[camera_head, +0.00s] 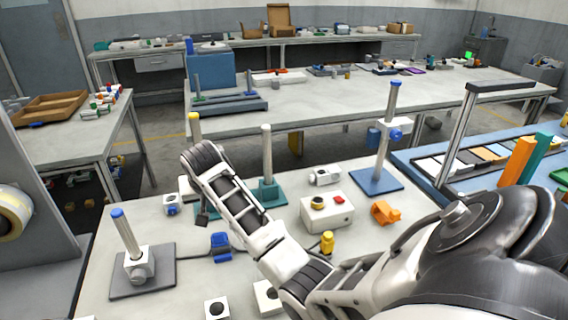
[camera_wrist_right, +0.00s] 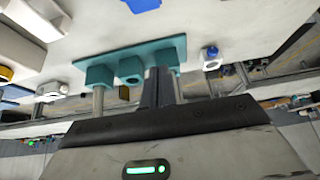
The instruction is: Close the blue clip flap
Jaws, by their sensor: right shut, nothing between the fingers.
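A small blue clip (camera_head: 221,247) sits on the near table, left of my right arm. Whether its flap is open or shut is too small to tell. A blue piece (camera_wrist_right: 142,4), apparently the same clip, is cut by the top edge of the right wrist view. My right gripper (camera_head: 202,216) is mostly hidden behind its own wrist and hangs above the table, beyond the clip. In the wrist view its two fingers (camera_wrist_right: 158,75) are together and empty, in front of a teal base (camera_wrist_right: 165,52). My left gripper is not in view.
A grey base with a blue-topped post (camera_head: 118,213) stands left of the clip. The teal base with a post (camera_head: 266,160) stands beyond it. A white box with a red button (camera_head: 338,198), an orange piece (camera_head: 385,212) and a yellow piece (camera_head: 327,243) lie to the right.

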